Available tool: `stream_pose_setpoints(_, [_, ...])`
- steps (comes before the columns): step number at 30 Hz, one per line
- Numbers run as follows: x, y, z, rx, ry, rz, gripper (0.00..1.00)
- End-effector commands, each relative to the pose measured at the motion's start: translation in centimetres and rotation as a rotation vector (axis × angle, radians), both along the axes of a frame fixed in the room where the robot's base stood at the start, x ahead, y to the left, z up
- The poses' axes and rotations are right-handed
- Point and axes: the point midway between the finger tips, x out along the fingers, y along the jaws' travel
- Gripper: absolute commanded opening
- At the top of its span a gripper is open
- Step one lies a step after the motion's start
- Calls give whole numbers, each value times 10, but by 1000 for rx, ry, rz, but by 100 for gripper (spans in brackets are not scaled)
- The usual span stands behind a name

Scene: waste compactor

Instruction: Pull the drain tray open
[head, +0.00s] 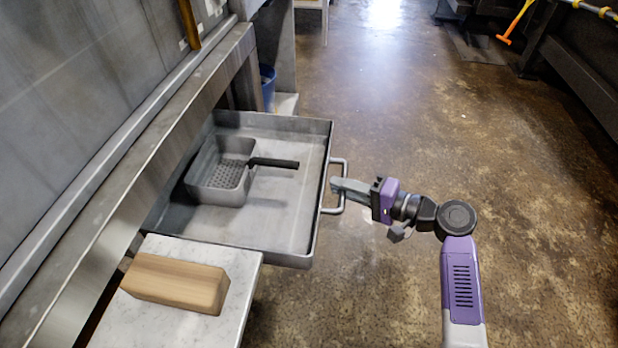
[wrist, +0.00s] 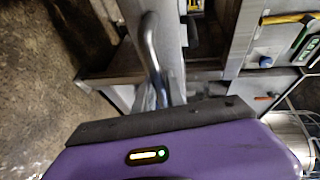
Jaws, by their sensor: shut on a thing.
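The drain tray (head: 290,215) is a shallow grey metal drawer, and it sticks far out from the machine in the head view. A perforated basket (head: 222,178) with a black handle sits inside it. The tray's bar handle (head: 343,187) is on its front wall, facing right. My gripper (head: 336,186) is shut on this handle, reaching it from the right. The handle also shows in the wrist view (wrist: 152,50), rising from my fingers, which are partly hidden there behind my gripper's body.
A wooden block (head: 175,284) lies on a pale slab (head: 225,265) in front of the tray's near side. A blue bin (head: 267,86) stands behind the tray by the machine. The brown floor (head: 400,110) to the right is open.

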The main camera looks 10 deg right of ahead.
Motion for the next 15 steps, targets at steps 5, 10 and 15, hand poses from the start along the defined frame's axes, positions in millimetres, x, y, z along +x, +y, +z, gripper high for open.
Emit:
stream_pose_setpoints(5, [-13,-39,1,1,2,-5,0])
stream_pose_setpoints(10, [-22,-62,0,0,2,-2,0])
stream_pose_setpoints(15, [-27,-75,-1,0,3,-2,0])
